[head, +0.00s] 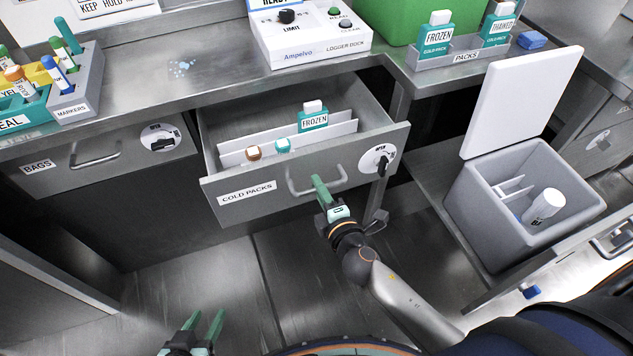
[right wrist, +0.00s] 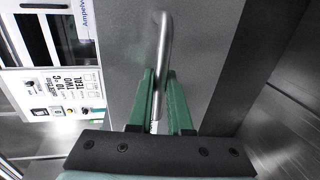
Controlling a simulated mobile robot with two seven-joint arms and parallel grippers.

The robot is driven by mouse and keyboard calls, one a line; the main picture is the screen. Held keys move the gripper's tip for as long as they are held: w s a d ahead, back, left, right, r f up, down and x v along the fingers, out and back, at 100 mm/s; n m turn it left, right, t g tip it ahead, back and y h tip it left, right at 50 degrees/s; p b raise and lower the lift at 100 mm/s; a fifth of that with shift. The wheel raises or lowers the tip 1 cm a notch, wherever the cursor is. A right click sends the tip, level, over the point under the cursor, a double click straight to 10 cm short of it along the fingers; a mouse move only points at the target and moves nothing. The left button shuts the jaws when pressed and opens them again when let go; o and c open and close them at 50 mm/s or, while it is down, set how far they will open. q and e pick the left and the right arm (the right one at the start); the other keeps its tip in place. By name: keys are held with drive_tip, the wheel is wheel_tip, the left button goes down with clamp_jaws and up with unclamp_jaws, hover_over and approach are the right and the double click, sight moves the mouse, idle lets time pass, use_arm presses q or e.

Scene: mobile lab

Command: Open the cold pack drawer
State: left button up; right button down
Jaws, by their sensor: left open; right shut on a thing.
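The cold pack drawer (head: 240,205) is pulled out from under the steel counter, and its inside shows in the head view. A teal pack labelled FROZEN (head: 314,119) and two small capped items (head: 268,150) stand in it between white dividers. My right gripper (head: 322,190) is at the drawer's bar handle (head: 318,188). In the right wrist view its green fingers (right wrist: 162,95) are shut around the handle (right wrist: 163,45). My left gripper (head: 203,325) is open and empty, low over the floor at the bottom left. The drawer's dial (head: 377,159) is right of the handle.
A closed BAGS drawer (head: 80,165) is to the left. An open grey cooler box (head: 490,215) with a raised white lid (head: 525,100) stands to the right. The counter holds a marker rack (head: 75,90), a logger box (head: 310,40) and a PACKS rack (head: 455,57).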

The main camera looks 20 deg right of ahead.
use_arm(q)
drive_tip(key=shift+s, duration=0.35)
use_arm(e)
drive_tip(key=shift+s, duration=0.7)
drive_tip(key=c, duration=0.8)
unclamp_jaws()
drive_tip(key=shift+c, duration=0.2)
